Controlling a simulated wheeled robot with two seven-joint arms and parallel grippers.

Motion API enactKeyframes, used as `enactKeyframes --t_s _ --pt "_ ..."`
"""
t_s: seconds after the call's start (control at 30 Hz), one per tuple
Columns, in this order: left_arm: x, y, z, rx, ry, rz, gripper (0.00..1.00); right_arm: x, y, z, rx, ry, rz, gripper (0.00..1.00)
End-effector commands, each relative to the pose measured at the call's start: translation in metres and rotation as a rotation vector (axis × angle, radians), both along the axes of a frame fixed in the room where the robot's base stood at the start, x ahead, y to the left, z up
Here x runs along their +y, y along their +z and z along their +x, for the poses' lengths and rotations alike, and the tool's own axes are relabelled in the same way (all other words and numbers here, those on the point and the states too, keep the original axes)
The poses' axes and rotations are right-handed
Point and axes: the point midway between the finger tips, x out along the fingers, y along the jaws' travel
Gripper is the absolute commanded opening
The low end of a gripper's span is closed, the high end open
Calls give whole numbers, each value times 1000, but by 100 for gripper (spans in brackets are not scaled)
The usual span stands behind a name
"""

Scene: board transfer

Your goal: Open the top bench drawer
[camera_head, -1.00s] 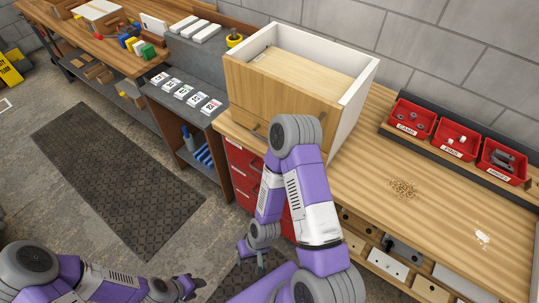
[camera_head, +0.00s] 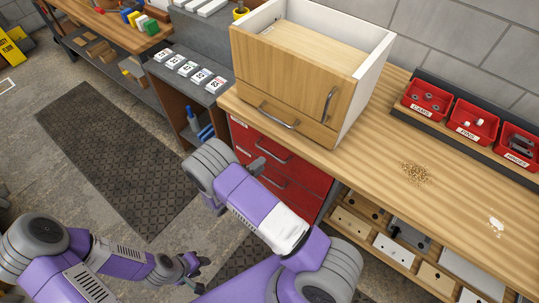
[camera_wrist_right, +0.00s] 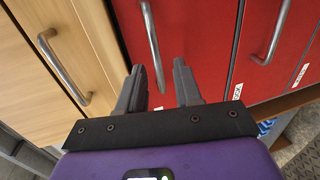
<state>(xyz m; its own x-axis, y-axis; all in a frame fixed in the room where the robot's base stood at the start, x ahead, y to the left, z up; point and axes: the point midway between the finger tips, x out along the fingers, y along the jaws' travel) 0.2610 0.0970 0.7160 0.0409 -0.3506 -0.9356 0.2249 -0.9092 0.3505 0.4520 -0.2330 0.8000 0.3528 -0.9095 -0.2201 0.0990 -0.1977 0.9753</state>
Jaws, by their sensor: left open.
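The top bench drawer (camera_head: 300,156) is red, with a curved metal handle (camera_head: 273,152), and looks shut under the bench top. In the right wrist view, the top drawer's handle (camera_wrist_right: 153,40) stands in line with the gap between the fingertips of my right gripper (camera_wrist_right: 160,72). That gripper is open and points at the red front; whether it touches the handle cannot be told. In the head view my right arm hides most of that gripper. My left gripper (camera_head: 192,268) is open and empty, low over the floor, away from the bench.
A second red drawer (camera_head: 290,197) lies below. A wooden cabinet (camera_head: 275,75) with its own handles stands on the bench top (camera_head: 440,185) above. Red bins (camera_head: 425,99) sit at the back right. A dark mat (camera_head: 130,160) lies on the floor.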

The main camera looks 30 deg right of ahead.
Motion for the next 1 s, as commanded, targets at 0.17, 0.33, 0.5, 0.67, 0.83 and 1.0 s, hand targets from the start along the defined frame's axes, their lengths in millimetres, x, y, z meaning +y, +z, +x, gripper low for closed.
enactKeyframes --t_s 0.17,0.33,0.5,0.67,0.83,1.0 --pt "0 -1 0 0 0 0 43 -13 2 13 -34 18 -21 34" --pt "0 -2 0 0 0 0 43 -39 -4 23 -33 17 -18 34" --pt "0 -4 0 0 0 0 43 -58 -8 30 -31 16 -17 34" --pt "0 -4 0 0 0 0 43 -65 -10 34 -31 18 -17 34" --pt "0 -4 0 0 0 0 43 -66 -10 34 -29 18 -16 34" --pt "0 -4 0 0 0 0 43 -66 -10 34 -29 18 -16 19"
